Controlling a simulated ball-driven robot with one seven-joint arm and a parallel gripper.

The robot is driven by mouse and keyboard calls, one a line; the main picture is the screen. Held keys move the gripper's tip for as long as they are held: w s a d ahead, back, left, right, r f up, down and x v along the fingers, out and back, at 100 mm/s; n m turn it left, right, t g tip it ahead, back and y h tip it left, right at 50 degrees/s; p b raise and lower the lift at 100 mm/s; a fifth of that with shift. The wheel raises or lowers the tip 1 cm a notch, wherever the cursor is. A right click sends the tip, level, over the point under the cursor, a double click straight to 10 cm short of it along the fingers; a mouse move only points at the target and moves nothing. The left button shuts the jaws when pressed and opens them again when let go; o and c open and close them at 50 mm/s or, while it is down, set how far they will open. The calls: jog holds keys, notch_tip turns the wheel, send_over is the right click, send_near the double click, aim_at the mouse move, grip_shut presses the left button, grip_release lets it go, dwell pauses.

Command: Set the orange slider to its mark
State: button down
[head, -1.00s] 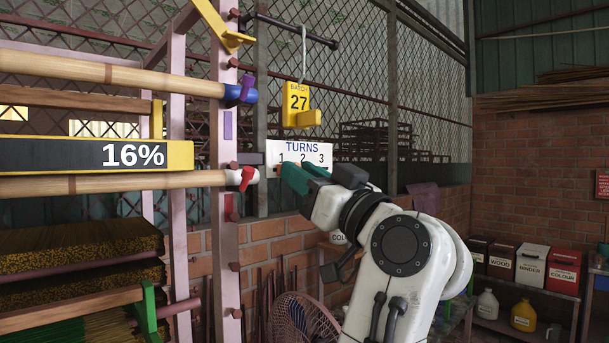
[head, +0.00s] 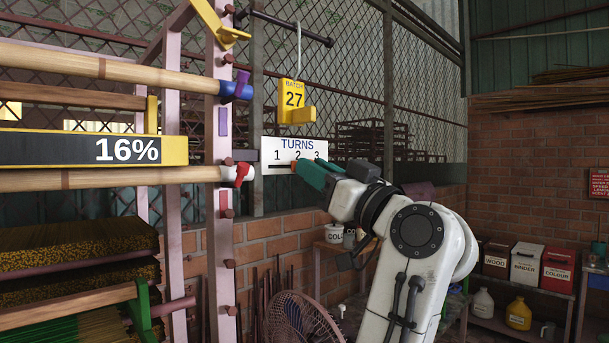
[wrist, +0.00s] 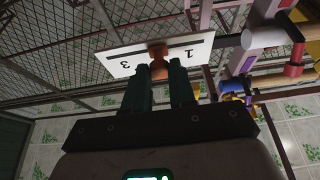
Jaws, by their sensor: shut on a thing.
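A white TURNS plate (head: 270,152) with the numbers 1, 2 and 3 and a dark slot under them is on the rack, right of its pink post. My gripper (head: 298,166), with dark green fingers, reaches the plate from the right, with its tips just below the 2. In the wrist view the plate (wrist: 112,62) appears upside down, and my gripper (wrist: 159,78) is shut on the orange slider (wrist: 158,66). In the head view the fingers hide most of the slider.
A black 16% display (head: 80,150) is further left. A fan (head: 300,320) stands below.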

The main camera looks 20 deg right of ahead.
jog(key=shift+w+d, duration=0.1)
jog(key=shift+d, duration=0.2)
jog(key=c, duration=1)
grip_release()
jog(key=shift+o, duration=0.2)
jog(key=b+v, duration=0.4)
jog(key=v, duration=0.6)
jog(key=shift+s, duration=0.35)
jog(key=shift+d+f, duration=0.1)
jog(key=shift+f, duration=0.05)
